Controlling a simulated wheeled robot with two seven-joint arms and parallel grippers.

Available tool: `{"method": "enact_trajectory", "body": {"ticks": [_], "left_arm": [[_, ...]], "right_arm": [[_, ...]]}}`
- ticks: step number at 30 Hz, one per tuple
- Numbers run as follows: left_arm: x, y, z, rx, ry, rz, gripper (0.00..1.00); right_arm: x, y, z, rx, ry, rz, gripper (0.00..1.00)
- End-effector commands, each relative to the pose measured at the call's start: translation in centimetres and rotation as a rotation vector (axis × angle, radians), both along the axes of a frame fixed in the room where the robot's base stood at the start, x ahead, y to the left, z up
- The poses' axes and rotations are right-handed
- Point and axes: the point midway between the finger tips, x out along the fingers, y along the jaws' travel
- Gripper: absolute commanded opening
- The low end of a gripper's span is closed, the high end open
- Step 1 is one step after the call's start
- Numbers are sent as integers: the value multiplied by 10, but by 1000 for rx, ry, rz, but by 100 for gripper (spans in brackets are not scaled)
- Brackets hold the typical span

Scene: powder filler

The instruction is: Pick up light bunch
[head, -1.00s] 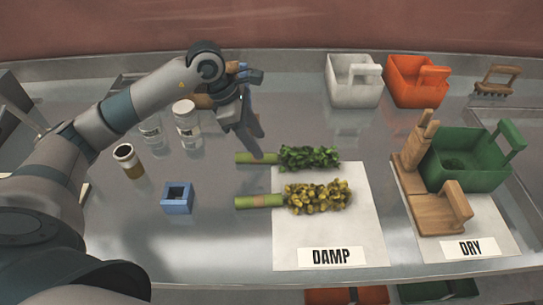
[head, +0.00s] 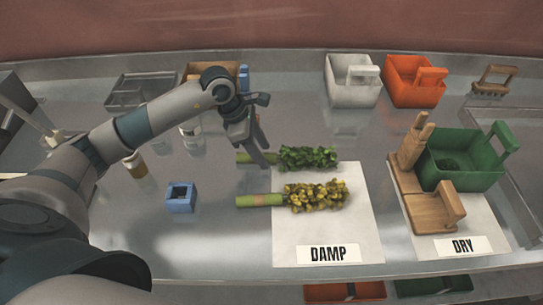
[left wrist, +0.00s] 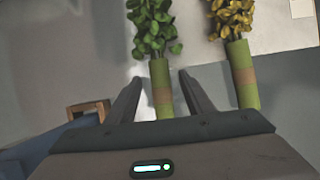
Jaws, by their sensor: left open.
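Two bunches lie side by side with stems to the left. The dark green leafy bunch (head: 308,158) is farther back; it also shows in the left wrist view (left wrist: 157,35). The yellow, lighter-coloured bunch (head: 316,196) is nearer the front; it shows at right in the left wrist view (left wrist: 238,60). My left gripper (head: 261,153) is open above the green bunch's stem. In the left wrist view, its fingers (left wrist: 161,78) appear on either side of that stem, and the yellow bunch's stem is outside the right finger. Contact cannot be told. My right gripper is not in view.
The bunches' leafy ends rest on a white DAMP mat (head: 325,232). A blue square holder (head: 181,198) stands left of the stems. A DRY mat (head: 480,222) at right bears wooden tools and a green caddy (head: 464,160). White (head: 352,88) and orange (head: 413,88) caddies stand behind.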

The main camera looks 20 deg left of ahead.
Motion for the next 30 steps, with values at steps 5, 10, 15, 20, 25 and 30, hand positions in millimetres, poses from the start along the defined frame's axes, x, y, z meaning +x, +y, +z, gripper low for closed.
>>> {"method": "enact_trajectory", "body": {"ticks": [5,10,15,20,25,30], "left_arm": [[0,0,0,0,0,0,48],[0,0,0,0,0,0,48],[0,0,0,0,0,0,48],[0,0,-1,0,0,0,48],[0,0,-2,0,0,0,48],[0,0,-3,0,1,0,48]], "right_arm": [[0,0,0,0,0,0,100],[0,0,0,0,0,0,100],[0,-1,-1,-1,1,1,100],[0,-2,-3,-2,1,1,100],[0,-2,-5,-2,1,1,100],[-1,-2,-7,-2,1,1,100]]}}
